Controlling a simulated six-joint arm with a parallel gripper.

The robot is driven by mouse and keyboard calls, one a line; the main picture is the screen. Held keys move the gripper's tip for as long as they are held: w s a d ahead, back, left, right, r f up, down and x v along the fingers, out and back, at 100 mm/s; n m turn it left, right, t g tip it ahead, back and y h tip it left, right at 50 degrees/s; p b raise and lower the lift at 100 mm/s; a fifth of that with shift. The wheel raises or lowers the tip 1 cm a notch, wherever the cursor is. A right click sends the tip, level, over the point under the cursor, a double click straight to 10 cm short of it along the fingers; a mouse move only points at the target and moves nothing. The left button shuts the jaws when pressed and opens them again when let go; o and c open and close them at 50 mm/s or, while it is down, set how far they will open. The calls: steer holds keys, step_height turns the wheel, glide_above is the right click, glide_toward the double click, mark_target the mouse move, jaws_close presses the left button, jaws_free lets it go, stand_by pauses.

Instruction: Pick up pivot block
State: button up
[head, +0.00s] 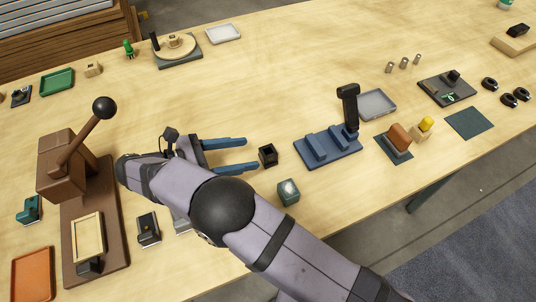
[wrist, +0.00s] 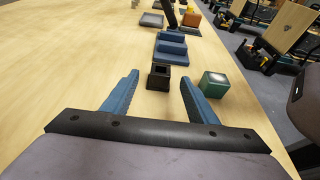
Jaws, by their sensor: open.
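A small black block (head: 268,155) with a square opening in its top stands upright on the wooden table; it appears to be the pivot block. My gripper (head: 250,154) is open, its two blue fingers level with the table and pointing at the block. In the head view the block is just past the fingertips, with a small gap. In the wrist view the black block (wrist: 159,80) shows between the tips of my gripper (wrist: 160,77), centred. Nothing is held. The block's far side is hidden.
A green cube (head: 288,192) with a pale round top stands close by, just right of the fingers in the wrist view. A blue stepped fixture (head: 328,146) with a black upright lies beyond the block. A brown lever press (head: 93,230) stands left. Bare table lies behind.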

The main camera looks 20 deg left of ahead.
mark_target(264, 152)
steer(key=shift+p+x, duration=0.8)
steer(key=shift+x, duration=2.3)
steer(key=shift+s+f, duration=0.1)
steer(key=shift+f, duration=0.05)
steer(key=c, duration=1.2)
